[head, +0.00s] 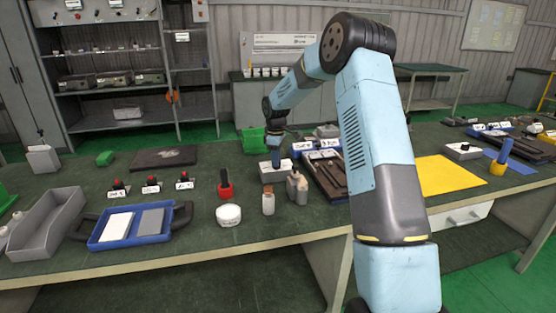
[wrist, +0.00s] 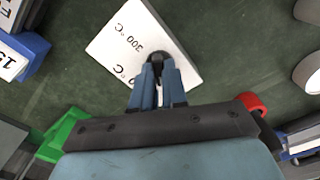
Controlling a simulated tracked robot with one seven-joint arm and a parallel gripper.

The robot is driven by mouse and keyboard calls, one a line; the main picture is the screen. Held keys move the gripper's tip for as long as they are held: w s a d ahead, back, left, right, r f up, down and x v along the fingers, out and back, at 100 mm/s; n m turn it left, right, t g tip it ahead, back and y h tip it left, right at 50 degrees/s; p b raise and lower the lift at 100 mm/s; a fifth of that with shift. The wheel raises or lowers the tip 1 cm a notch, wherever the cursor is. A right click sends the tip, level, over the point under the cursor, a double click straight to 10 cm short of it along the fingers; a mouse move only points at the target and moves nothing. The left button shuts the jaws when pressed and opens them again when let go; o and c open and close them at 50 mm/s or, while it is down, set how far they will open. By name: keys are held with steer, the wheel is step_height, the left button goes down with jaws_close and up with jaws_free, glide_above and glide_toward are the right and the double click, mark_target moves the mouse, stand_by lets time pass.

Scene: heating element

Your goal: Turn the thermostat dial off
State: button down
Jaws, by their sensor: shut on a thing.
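The thermostat is a pale box with a white top (wrist: 115,42) marked "300 °C" and a second, partly hidden label ending in "0 °C". In the head view the thermostat box (head: 274,176) stands on the dark green bench, in the middle. Its black dial (wrist: 156,57) sits near one edge of the top. My gripper (wrist: 156,72) reaches down over the box and is shut on the dial, with a blue finger on either side. In the head view my gripper (head: 276,160) is small above the box, and the dial cannot be made out.
Close by are a grey bottle (head: 297,187), a clear small bottle (head: 268,203), a white round jar (head: 228,215), a red-based holder (head: 225,188) and a green bin (head: 254,140). A tool tray (head: 324,176) lies right of the box. A blue tray (head: 118,246) lies left.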

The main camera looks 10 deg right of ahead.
steer(key=n, duration=0.5)
steer(key=shift+d+n, duration=0.15)
steer(key=shift+n, duration=0.15)
stand_by(0.4)
steer(key=c, duration=1.2)
jaws_free()
steer(key=shift+o, duration=0.2)
step_height(320, 180, up, 14)
steer(key=shift+f, duration=0.2)
steer(key=shift+w, duration=0.1)
